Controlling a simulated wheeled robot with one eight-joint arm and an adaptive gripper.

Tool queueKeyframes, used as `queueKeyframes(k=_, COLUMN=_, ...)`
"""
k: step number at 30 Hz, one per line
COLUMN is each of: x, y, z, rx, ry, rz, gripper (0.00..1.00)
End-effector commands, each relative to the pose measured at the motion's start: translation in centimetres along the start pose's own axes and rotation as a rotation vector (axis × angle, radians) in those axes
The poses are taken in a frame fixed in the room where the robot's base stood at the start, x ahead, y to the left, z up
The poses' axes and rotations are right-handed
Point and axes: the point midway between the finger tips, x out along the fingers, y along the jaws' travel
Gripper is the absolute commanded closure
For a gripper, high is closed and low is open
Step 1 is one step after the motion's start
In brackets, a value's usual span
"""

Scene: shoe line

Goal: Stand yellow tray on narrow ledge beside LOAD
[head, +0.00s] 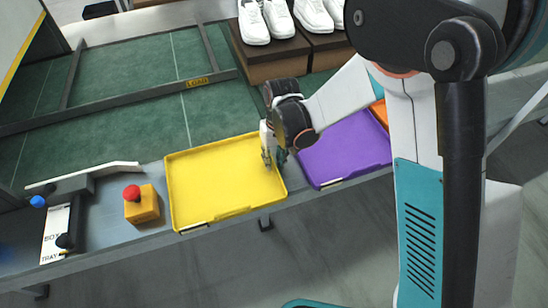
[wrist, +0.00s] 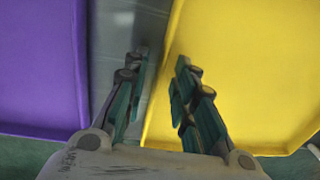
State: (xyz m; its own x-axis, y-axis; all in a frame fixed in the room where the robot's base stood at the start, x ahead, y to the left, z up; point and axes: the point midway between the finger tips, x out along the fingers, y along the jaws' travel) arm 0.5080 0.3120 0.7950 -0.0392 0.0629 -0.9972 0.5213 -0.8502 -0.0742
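The yellow tray (head: 215,185) lies flat on the grey ledge (head: 105,205) along the near side of the green belt. My gripper (head: 270,158) is at the tray's right rim in the head view. In the wrist view my gripper (wrist: 160,65) has its fingers apart, one above the grey strip between the trays and one over the yellow tray (wrist: 245,70). The tray's edge runs between the fingers; I cannot tell whether they touch it. The yellow LOAD label (head: 197,82) is on a dark bar across the green belt.
A purple tray (head: 345,150) lies just right of the yellow one, with an orange thing (head: 379,112) beyond it. A yellow box with a red button (head: 141,205) stands to the left. White shoes (head: 265,18) sit on brown boxes (head: 272,62) at the back.

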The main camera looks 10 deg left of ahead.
Motion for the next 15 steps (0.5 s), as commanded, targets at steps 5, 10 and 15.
queueKeyframes(k=5, x=0.0, y=0.0, z=0.0, rx=0.000, ry=0.000, rz=0.000, gripper=0.75)
queueKeyframes(k=10, x=-0.8, y=0.0, z=0.0, rx=0.000, ry=0.000, rz=0.000, gripper=0.75)
queueKeyframes(k=15, x=-3.8, y=0.0, z=0.0, rx=0.000, ry=0.000, rz=0.000, gripper=0.75)
